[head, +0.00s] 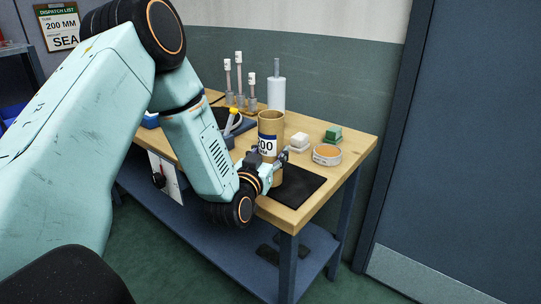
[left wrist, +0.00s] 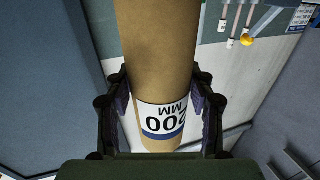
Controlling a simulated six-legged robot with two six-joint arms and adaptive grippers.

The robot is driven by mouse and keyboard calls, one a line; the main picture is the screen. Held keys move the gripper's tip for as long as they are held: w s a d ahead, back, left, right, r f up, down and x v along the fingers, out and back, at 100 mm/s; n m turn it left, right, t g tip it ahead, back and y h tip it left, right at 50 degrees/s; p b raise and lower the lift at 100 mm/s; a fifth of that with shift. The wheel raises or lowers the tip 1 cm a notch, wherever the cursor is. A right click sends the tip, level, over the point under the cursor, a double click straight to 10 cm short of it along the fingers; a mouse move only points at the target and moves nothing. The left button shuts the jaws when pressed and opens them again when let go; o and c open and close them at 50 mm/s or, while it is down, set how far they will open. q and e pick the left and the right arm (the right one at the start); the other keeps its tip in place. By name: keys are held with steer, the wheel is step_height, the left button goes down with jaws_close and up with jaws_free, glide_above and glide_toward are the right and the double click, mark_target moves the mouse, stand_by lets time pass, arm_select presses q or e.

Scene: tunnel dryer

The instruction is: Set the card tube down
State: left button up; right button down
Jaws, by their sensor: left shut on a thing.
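The card tube (head: 271,124) is a brown open-topped cylinder with a white and blue label reading 200 MM. It stands upright over the wooden workbench, at the left part of a black mat (head: 304,184). My left gripper (head: 272,168) is shut on the tube below its label in the head view. In the left wrist view the tube (left wrist: 165,50) runs between the two fingers of my left gripper (left wrist: 162,110), its label upside down. The tube's lower end is partly hidden by the gripper, so I cannot tell whether it touches the mat. My right gripper is not in view.
On the bench (head: 345,155) stand a round orange-topped tin (head: 327,155), a white block (head: 299,141), a green block (head: 333,134), a white cylinder (head: 277,94) and several white-tipped tools. A blue door (head: 460,150) is at the right. The mat's right part is bare.

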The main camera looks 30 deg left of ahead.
arm_select(q)
steer(key=shift+w+a+f, duration=0.3)
steer(key=shift+w+f, duration=0.1)
steer(key=o, duration=0.8)
steer(key=shift+w+f, duration=0.1)
steer(key=o, duration=0.4)
steer(key=shift+s+d+r, duration=0.2)
steer(key=shift+s+r, duration=0.1)
steer(key=shift+s, duration=0.05)
steer(key=shift+c, duration=0.2)
steer(key=shift+w+a+f, duration=0.2)
steer(key=shift+w, duration=0.05)
steer(key=p+v, duration=0.1)
steer(key=v, duration=1.1)
steer(key=shift+d+r, duration=0.1)
